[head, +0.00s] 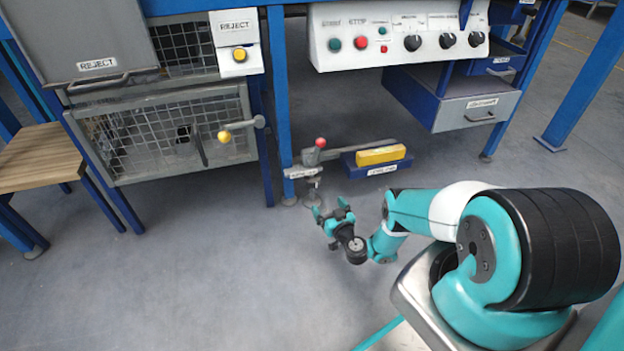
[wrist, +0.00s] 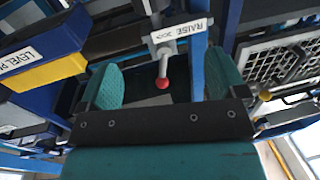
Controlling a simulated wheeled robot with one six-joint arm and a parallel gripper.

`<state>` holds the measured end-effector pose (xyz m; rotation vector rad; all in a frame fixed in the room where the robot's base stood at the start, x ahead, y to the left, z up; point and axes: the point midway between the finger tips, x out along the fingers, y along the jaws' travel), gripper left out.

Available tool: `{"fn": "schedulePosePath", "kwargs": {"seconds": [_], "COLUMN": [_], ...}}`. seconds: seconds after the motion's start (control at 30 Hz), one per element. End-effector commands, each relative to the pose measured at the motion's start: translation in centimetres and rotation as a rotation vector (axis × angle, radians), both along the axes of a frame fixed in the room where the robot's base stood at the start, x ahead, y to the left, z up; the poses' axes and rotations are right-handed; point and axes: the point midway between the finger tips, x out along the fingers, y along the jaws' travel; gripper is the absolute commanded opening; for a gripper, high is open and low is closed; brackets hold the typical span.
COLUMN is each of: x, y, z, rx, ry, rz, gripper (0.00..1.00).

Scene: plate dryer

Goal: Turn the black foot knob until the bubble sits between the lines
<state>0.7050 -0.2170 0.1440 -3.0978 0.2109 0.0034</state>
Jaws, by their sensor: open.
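My gripper (head: 330,208) is open, low in front of the bench, just right of and below the red-tipped lever (head: 320,143). In the wrist view the fingers of my gripper (wrist: 163,62) stand wide apart, with the lever's red ball (wrist: 163,84) showing between them. A grey foot (head: 313,199) shows close behind the fingertips, but I cannot make out a black knob on it. The yellow level block (head: 380,155) lies on a blue shelf right of the lever; it also shows in the wrist view (wrist: 45,71). Its bubble and lines are not visible.
A label reading RAISE (wrist: 181,32) is beside the lever. A blue bench leg (head: 283,110) and a wire reject cage (head: 165,135) stand left. The control panel (head: 400,35) and drawer (head: 460,100) are above. The floor in front is clear.

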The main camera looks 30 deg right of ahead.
Motion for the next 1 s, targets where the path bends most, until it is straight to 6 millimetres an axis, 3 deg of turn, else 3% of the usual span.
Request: {"fn": "schedulePosePath", "kwargs": {"seconds": [0.17, 0.63, 1.0], "x": [-1.1, 4.3, 7.1], "y": [-0.4, -1.3, -1.8], "z": [-1.2, -1.7, -1.7], "rx": [-0.001, -0.001, 0.000], "ry": [-0.007, -0.006, -0.006], "rz": [-0.044, -0.040, -0.041], "gripper": [0.90, 0.90, 0.90]}}
